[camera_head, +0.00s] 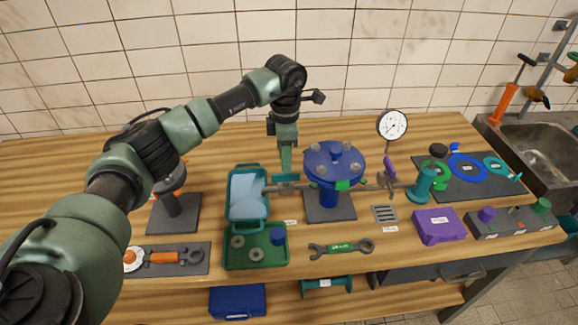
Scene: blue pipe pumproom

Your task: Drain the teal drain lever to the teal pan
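A teal pan (232,212) with a pale blue surface inside stands left of the blue round-topped vessel (334,160). A grey side pipe with a valve (287,187) reaches from the vessel's left side over the pan's right edge. My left gripper (286,168) points down just above this valve. A narrow teal-green upright piece shows there; I cannot tell lever from fingers. Whether the fingers are parted or closed on it is too small to tell. My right gripper is not in view.
A green tray (256,258) with rings and a blue cap stands in front of the pan. A wrench (342,247), a drain grate (384,214), a purple box (438,226) and a dial gauge (392,126) are to the right. A sink (540,150) is at far right.

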